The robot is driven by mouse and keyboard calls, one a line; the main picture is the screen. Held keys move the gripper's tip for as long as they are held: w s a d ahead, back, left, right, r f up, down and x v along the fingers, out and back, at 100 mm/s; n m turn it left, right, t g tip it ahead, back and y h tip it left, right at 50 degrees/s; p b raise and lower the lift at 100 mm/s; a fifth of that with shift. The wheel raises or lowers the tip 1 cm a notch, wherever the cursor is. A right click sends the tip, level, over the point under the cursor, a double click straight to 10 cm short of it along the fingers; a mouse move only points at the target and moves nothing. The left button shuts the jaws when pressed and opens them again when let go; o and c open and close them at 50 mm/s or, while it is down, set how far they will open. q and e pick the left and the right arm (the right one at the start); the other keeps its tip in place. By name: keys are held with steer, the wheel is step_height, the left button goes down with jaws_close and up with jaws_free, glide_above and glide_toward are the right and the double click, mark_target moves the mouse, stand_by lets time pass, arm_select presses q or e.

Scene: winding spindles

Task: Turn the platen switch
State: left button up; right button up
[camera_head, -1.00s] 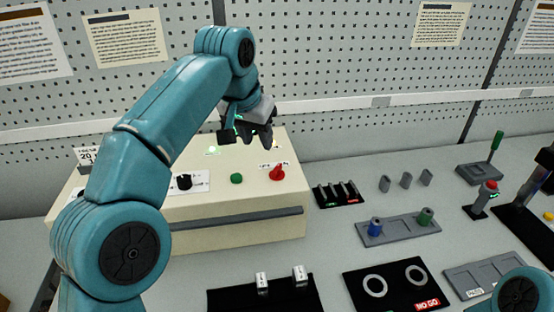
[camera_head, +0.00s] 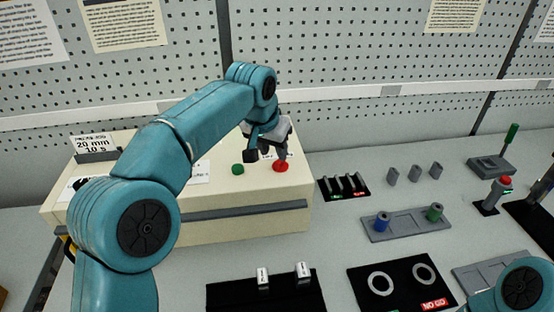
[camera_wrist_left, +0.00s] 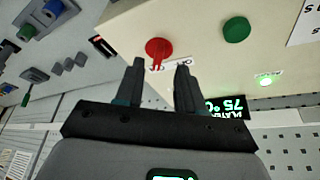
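The red rotary switch (camera_head: 281,166) sits on top of the cream box (camera_head: 250,221), right of a green button (camera_head: 238,169). My left gripper (camera_head: 268,157) hovers just above and beside the switch, partly hiding its label. In the left wrist view the red switch (camera_wrist_left: 158,47) lies just beyond the open fingertips (camera_wrist_left: 161,65), nearer the left finger, with its pointer towards the gripper and a white label beside it. The fingers look empty and apart from the switch. A green-lit display reading 75 °C (camera_wrist_left: 228,107) is behind the right finger. My right gripper is out of view.
A 20 mm / 10 s sign (camera_head: 95,144) stands at the box's back left. Right of the box are a black rack (camera_head: 342,187), a grey tray with blue and green spools (camera_head: 405,226) and a NO GO gauge plate (camera_head: 404,281). A perforated wall rises behind.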

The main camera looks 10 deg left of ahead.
mark_target(278, 161)
arm_select(q)
steer(key=x, duration=0.4)
steer(key=shift+w+d+f, duration=0.1)
steer(key=shift+w+f, duration=0.25)
steer(key=shift+f, duration=0.2)
steer(key=shift+d, duration=0.1)
steer(key=shift+c, duration=0.3)
jaws_close()
